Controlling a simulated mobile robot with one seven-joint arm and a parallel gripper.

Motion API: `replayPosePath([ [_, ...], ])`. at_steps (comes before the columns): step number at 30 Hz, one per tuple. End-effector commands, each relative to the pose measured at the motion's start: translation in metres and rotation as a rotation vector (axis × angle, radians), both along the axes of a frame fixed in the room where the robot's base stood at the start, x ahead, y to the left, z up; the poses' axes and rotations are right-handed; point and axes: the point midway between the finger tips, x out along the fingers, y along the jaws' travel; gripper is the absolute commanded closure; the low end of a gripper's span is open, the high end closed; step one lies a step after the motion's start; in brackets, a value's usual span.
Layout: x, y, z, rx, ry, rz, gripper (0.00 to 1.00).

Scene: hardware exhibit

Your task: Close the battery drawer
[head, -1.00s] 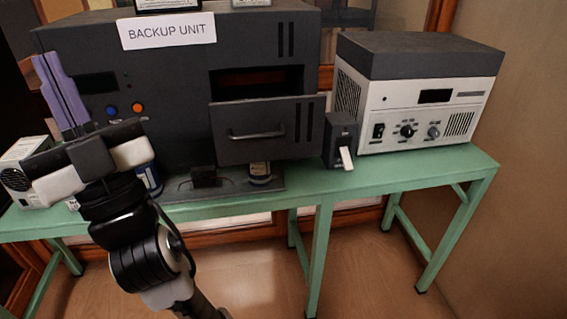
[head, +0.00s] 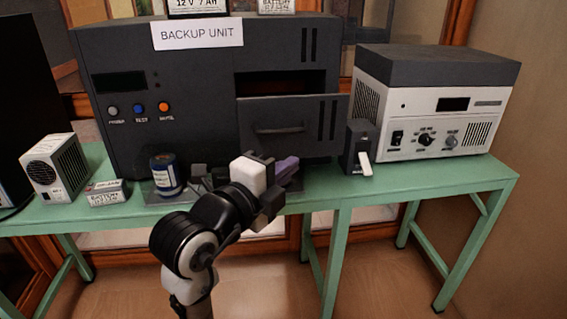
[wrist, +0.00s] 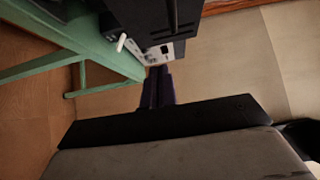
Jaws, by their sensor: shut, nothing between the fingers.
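The battery drawer (head: 310,128) is a dark grey box front with a bar handle (head: 280,130). It stands pulled out from the right side of the dark backup unit (head: 190,105), with a dark gap above it. My gripper (head: 292,168) is in front of the drawer's lower edge in the head view, its purple fingers pointing right and together with nothing between them. Its fingers also show in the wrist view (wrist: 158,86), near a dark box-like part at the top. I cannot tell whether they touch the drawer. My wrist hides part of the bench below the drawer.
A white and dark instrument (head: 430,105) stands at the right on the green bench (head: 440,185). A small dark device (head: 358,148) with a white lever sits beside the drawer. A blue can (head: 166,172), a battery box (head: 106,192) and a vented white unit (head: 55,165) stand at the left.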

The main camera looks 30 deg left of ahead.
Motion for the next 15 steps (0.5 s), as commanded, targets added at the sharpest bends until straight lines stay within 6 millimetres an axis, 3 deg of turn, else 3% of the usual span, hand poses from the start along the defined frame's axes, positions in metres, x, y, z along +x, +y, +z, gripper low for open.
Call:
replayPosePath([
  [10,0.074,-0.015,0.002,-0.004,0.001,-0.002,1.0],
  [15,0.093,0.002,0.002,-0.004,0.0,0.002,1.0],
])
